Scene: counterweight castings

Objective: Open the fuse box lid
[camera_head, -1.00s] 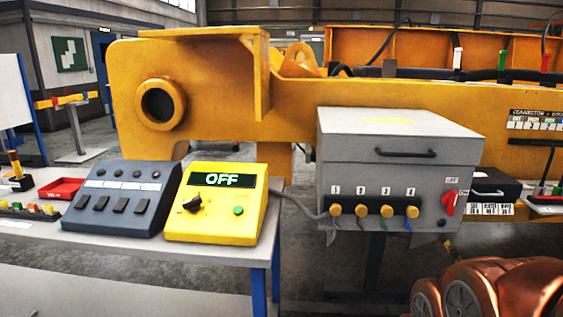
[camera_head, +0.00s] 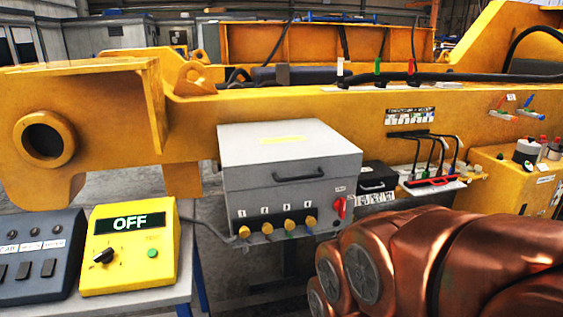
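The grey fuse box (camera_head: 285,205) stands in the middle of the view, in front of the yellow beam. Its lid (camera_head: 290,150) is down, with a yellow label on top and a black handle (camera_head: 299,176) on the front. Below the handle are several numbered yellow connectors (camera_head: 277,228) and a red switch (camera_head: 340,208) at the right. My gripper does not show.
A yellow tester reading OFF (camera_head: 130,245) and a dark control panel (camera_head: 38,257) stand on a table at lower left. A small black case (camera_head: 375,180) sits right of the box. The large yellow beam (camera_head: 190,115) runs behind.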

